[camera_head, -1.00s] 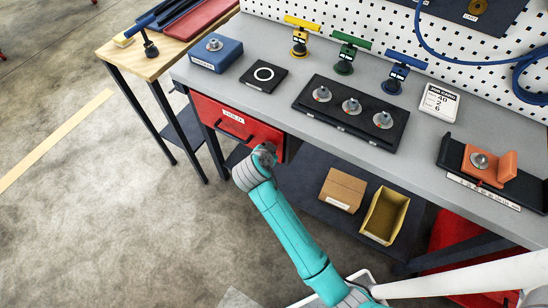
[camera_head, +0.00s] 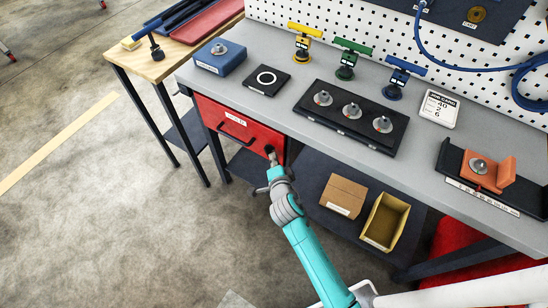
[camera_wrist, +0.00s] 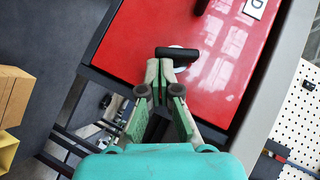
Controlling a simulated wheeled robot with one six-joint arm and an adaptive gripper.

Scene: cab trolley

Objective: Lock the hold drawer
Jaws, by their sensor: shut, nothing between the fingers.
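The red drawer (camera_head: 250,133) under the bench's left end looks closed, with a white label and a dark handle (camera_head: 232,131). A small dark latch knob (camera_head: 269,149) sits near the front's right end. In the wrist view the knob is a black bar (camera_wrist: 178,53) over a pale disc on the red front (camera_wrist: 200,85). The bar lies crosswise in that view. My gripper (camera_wrist: 162,65) is shut and empty, its fingertips at the bar's left half; I cannot tell if they touch it. It also shows in the head view (camera_head: 273,162), just below the knob.
The grey bench (camera_head: 270,100) holds a blue box, a black tray with several knobs and an orange block. A cardboard box (camera_head: 343,195) and a yellow bin (camera_head: 385,220) are on the shelf below. Floor at left is open.

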